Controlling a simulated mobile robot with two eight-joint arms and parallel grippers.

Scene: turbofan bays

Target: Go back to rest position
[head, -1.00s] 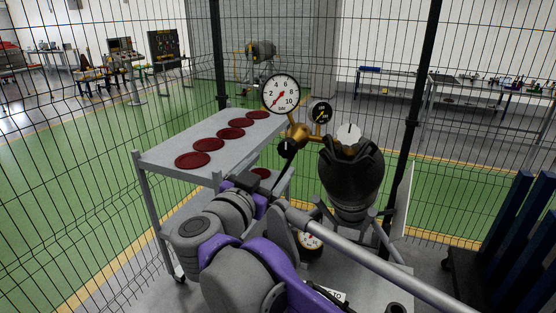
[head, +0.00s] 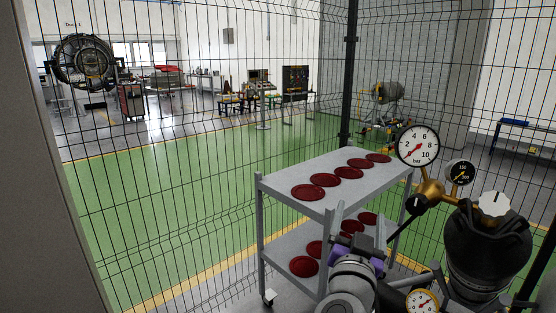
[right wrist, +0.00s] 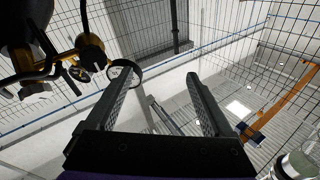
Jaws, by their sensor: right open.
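My right gripper (head: 388,236) is in front of the grey cart, at the lower right of the head view, with my purple and grey wrist just below it. It points away from me. In the right wrist view the two fingers of my right gripper (right wrist: 160,80) stand wide apart with nothing between them. The black gas cylinder (head: 487,250) with its brass regulator and pressure gauge (head: 417,146) is to the right of the gripper, apart from it as far as I can tell. My left gripper is not in view.
The grey cart (head: 276,201) carries several dark red discs (head: 308,192) on two shelves. A wire mesh fence (head: 200,200) stands around this spot. A grey post or wall edge (head: 55,180) fills the left side. Green floor and workbenches lie beyond the fence.

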